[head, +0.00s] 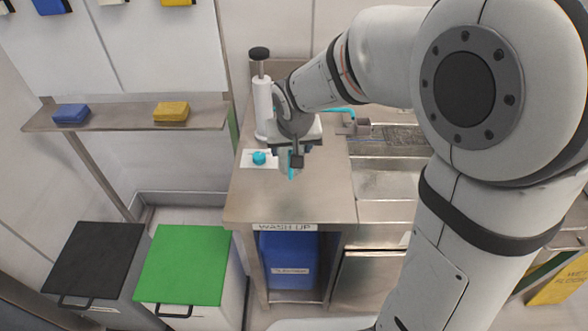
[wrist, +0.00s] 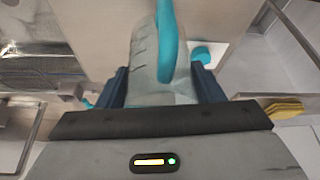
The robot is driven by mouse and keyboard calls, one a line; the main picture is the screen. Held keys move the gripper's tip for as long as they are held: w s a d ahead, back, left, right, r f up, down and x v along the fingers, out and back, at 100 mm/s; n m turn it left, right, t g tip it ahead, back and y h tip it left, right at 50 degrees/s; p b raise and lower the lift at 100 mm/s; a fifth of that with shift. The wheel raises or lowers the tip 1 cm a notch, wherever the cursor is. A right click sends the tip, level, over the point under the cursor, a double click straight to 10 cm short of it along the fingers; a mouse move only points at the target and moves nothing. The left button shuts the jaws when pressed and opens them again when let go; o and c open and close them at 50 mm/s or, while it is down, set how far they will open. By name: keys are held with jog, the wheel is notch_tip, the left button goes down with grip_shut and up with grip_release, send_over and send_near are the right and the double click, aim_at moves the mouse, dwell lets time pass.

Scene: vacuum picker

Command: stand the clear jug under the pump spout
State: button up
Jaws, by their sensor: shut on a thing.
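My gripper (head: 291,160) is shut on the clear jug (wrist: 146,65), over the steel counter. In the wrist view the jug sits between my two dark fingers, with its teal handle (wrist: 168,40) towards the camera and dark level marks on its side. In the head view my gripper hides most of the jug, and only a teal strip of its handle (head: 291,172) shows clearly. I cannot tell whether the jug touches the counter. The white pump (head: 263,108) with a black knob stands behind and left of my gripper. Its spout cannot be made out.
A round teal piece (head: 259,157) sits on a white plate (head: 247,160) left of my gripper. A sink (head: 385,183) lies to the right. The counter's front (head: 290,205) is clear. A shelf (head: 130,116) with blue and yellow blocks and lidded bins (head: 185,265) stand left.

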notch_tip(320, 180, down, 7)
jog(key=shift+r, duration=0.2)
jog(key=shift+f, duration=0.1)
jog(key=shift+f+b, duration=0.15)
jog(key=shift+b, duration=0.15)
jog(key=o, duration=1)
